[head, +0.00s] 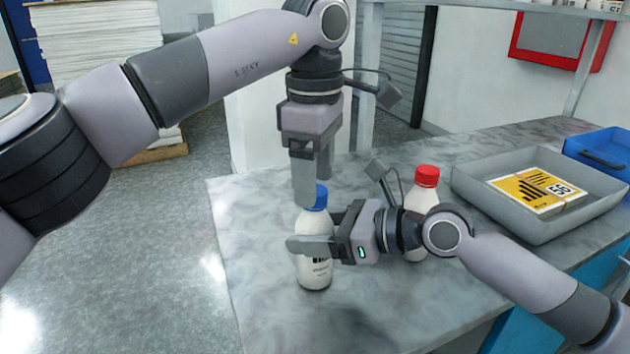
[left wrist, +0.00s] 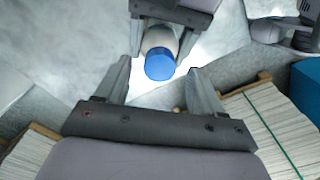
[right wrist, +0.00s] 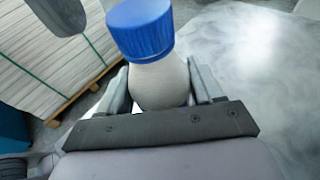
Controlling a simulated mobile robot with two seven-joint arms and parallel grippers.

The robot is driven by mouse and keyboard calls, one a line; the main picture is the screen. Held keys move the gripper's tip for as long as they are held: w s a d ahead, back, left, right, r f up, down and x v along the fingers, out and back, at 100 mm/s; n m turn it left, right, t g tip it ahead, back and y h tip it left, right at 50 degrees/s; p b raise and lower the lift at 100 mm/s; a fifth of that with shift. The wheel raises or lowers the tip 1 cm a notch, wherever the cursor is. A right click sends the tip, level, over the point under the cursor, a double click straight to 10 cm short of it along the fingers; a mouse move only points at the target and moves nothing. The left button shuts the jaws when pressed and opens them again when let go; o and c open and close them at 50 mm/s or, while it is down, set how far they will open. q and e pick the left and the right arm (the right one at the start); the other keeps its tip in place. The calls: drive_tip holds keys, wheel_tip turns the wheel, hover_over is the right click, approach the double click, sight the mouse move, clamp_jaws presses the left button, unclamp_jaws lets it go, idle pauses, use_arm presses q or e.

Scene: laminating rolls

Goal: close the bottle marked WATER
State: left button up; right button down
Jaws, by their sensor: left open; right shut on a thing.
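A white bottle with a blue cap (head: 314,272) stands upright on the marble-look table; its label is partly hidden and I cannot read it. The blue cap (head: 318,197) sits on the bottle's neck; whether it is tight I cannot tell. My right gripper (head: 316,242) is shut around the bottle's body, also seen in the right wrist view (right wrist: 160,90). My left gripper (head: 311,186) points down at the cap, open, one finger partly in front of it. In the left wrist view the blue cap (left wrist: 160,64) shows between the open fingertips, not visibly gripped.
A second white bottle with a red cap (head: 427,176) stands behind my right wrist, partly hidden. A grey tray (head: 560,225) holding a yellow labelled packet (head: 538,192) is at the right, with a blue bin (head: 605,150) beyond. The table's left front is clear.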

sight(332, 231)
use_arm(q)
drive_tip(key=shift+r, duration=3)
use_arm(e)
drive_tip(key=shift+c, duration=0.5)
unclamp_jaws()
drive_tip(key=shift+v, duration=3.55)
